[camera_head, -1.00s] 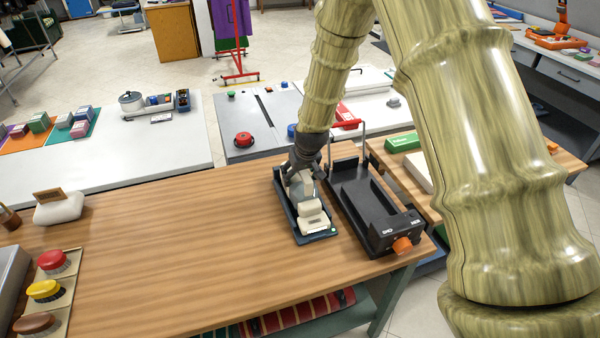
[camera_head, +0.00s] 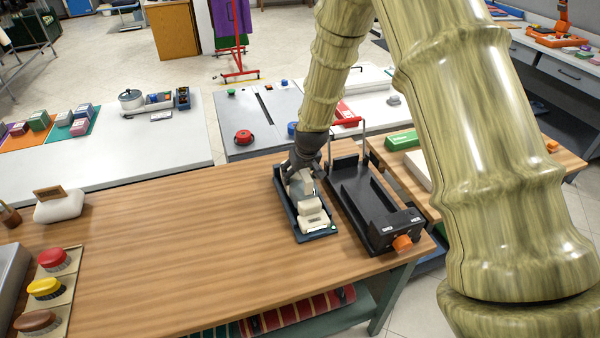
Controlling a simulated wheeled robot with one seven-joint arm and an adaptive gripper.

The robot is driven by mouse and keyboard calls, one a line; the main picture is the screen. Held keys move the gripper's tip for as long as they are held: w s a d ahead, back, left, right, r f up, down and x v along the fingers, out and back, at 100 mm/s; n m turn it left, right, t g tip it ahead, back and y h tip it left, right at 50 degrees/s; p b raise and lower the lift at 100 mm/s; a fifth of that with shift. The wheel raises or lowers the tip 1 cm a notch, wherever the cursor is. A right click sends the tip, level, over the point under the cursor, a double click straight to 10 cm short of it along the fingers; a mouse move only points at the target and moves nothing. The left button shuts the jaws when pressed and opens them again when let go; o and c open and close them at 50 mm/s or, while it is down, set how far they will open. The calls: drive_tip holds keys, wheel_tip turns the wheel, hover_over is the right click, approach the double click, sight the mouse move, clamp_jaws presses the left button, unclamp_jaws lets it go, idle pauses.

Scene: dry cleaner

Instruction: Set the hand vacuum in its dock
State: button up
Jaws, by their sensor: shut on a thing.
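The hand vacuum (camera_head: 311,213), cream with a grey part, lies low within the outline of a dark blue-grey tray-like dock (camera_head: 321,235) on the wooden table. My gripper (camera_head: 302,178) is over the vacuum's far end and shut on it, pointing down. The fingertips are partly hidden by the wrist and the vacuum. I cannot tell whether the vacuum rests fully on the dock floor.
A black open machine (camera_head: 363,203) with an orange knob and a red-handled bar stands just right of the dock. The middle of the wooden table (camera_head: 180,240) is clear.

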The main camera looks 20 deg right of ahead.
drive_tip(key=o, duration=2.2)
drive_tip(key=shift+c, duration=0.2)
drive_tip(key=shift+f, duration=0.1)
